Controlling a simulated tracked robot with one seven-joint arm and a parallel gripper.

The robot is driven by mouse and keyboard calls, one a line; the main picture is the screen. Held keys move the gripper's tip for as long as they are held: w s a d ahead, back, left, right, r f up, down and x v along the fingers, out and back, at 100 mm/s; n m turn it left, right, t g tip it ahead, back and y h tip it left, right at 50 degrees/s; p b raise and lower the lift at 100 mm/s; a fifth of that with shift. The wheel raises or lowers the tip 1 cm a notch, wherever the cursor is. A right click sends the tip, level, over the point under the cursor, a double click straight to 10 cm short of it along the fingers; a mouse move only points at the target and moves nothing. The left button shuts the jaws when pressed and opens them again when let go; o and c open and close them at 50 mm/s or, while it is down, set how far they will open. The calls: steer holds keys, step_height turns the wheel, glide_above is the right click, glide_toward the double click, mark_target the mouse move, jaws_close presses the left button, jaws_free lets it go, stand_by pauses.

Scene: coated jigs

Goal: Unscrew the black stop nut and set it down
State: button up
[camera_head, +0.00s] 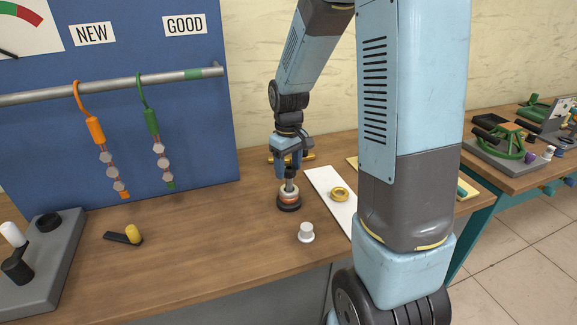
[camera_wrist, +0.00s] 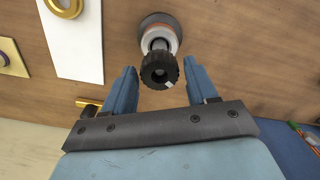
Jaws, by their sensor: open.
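The black stop nut (camera_wrist: 160,70) is a knurled black knob with a small pale mark, seen from above in the wrist view. It sits at the top of an upright post with pale and reddish rings (camera_head: 289,195) on a dark round base (camera_head: 289,206). My gripper (camera_wrist: 159,66) is open, with one blue finger on each side of the nut and a visible gap on both sides. In the head view my gripper (camera_head: 288,169) is above the post, pointing down, and partly hides the nut.
A white strip (camera_head: 321,184) with a gold ring (camera_head: 339,194) lies right of the post. A white knob (camera_head: 306,232) stands in front. A yellow-ended black piece (camera_head: 125,236) lies left. A gold bar (camera_wrist: 90,103) lies behind. The blue board (camera_head: 206,120) carries a rail (camera_head: 120,83).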

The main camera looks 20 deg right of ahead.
steer(key=shift+m, duration=0.8)
steer(key=shift+m, duration=0.9)
steer(key=c, duration=0.6)
steer(key=shift+n, duration=0.9)
steer(key=shift+n, duration=0.9)
